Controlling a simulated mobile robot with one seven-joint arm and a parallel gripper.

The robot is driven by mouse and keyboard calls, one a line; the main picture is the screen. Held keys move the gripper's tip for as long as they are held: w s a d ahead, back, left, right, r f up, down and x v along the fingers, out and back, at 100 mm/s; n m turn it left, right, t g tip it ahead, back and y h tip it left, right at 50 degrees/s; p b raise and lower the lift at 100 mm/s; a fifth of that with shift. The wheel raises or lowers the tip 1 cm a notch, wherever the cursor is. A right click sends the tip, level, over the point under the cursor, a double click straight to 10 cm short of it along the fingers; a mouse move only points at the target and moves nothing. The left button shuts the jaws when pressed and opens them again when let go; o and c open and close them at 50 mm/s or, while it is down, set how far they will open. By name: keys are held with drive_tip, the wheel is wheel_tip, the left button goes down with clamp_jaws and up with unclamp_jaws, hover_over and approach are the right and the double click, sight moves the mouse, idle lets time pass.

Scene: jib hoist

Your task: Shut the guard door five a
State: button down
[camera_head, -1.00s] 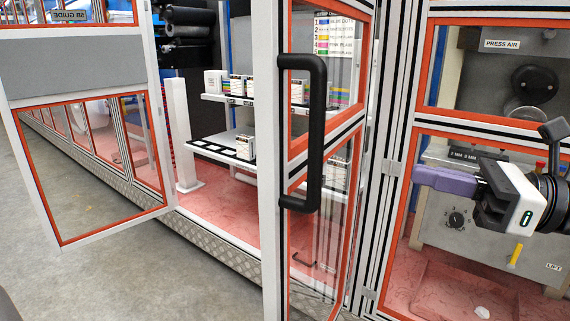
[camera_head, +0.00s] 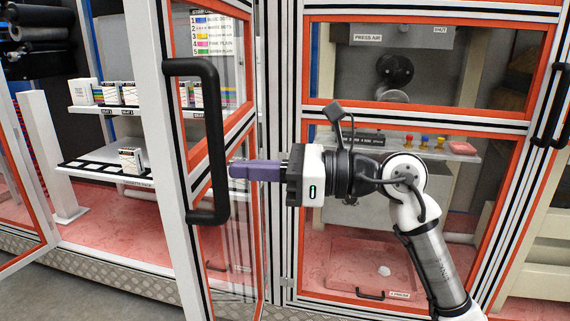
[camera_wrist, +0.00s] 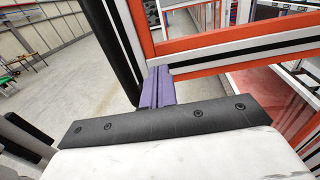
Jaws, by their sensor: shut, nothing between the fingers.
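An open guard door (camera_head: 180,150) with a white and orange frame and clear panels stands swung out at centre left in the head view. Its label is not readable, so I cannot confirm it is five a. It bears a long black handle (camera_head: 217,145). My gripper (camera_head: 232,170), with purple fingers, is shut and empty just right of the handle's upright bar. In the wrist view the fingers (camera_wrist: 157,88) lie between the dark handle (camera_wrist: 122,45) and the orange door frame (camera_wrist: 235,42). I cannot tell whether they touch either.
Behind the opening, shelves (camera_head: 105,108) hold small boxes over a red floor. Part of another open door (camera_head: 15,190) shows at far left. Closed orange-framed panels (camera_head: 415,118) stand behind my arm, with a press-air unit inside. A second black handle (camera_head: 549,105) is at far right.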

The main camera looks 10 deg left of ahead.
sight(196, 167)
drive_tip(key=a, duration=0.3)
drive_tip(key=a+p, duration=0.1)
drive_tip(key=a, duration=0.1)
drive_tip(key=shift+s, duration=0.25)
drive_tip(key=shift+a, duration=0.1)
